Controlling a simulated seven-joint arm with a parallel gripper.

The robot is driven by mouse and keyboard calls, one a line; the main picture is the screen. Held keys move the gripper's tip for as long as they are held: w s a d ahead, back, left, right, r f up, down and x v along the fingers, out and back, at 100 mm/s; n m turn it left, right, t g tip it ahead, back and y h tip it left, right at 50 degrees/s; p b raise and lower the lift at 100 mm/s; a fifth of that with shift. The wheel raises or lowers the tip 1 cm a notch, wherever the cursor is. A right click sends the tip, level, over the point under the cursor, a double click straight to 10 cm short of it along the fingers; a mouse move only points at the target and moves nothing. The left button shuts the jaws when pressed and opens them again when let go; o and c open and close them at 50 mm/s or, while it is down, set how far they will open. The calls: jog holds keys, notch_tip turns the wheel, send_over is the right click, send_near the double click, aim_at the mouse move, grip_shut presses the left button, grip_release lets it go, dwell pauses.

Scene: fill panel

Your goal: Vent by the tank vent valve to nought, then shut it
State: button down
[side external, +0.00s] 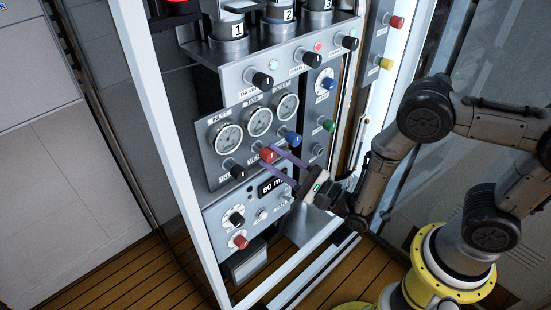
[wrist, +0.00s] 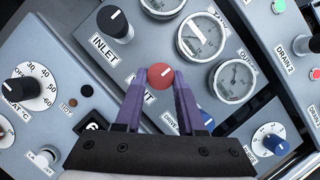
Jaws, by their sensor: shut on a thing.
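The tank vent valve is a red round knob (side external: 267,154) in the middle of the valve row, below the tank gauge (side external: 259,122). It also shows in the wrist view (wrist: 160,76), with a short white mark on its face pointing up and to the right. My gripper (wrist: 155,84) is shut on this knob, with one purple finger on each side. Its label is partly hidden by a finger. The gauge's needle is too small to read surely. My gripper comes from the lower right in the side view (side external: 273,157).
The black inlet knob (side external: 236,171) and the blue knob (side external: 292,139) flank the red one closely. A display (side external: 272,185) below reads 60, its unit partly hidden. Another red knob (side external: 240,242) is on the lower panel. The white frame post (side external: 165,130) stands at the left.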

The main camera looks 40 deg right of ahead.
aim_at(274, 157)
jog(key=c, duration=0.5)
grip_release()
jog(key=shift+f, duration=0.1)
jog(key=shift+s+d+f, duration=0.1)
jog(key=shift+s, duration=0.2)
jog(key=v, duration=0.4)
jog(key=shift+s+r, duration=0.2)
jog(key=shift+r, duration=3.35)
jog(key=shift+w, duration=0.15)
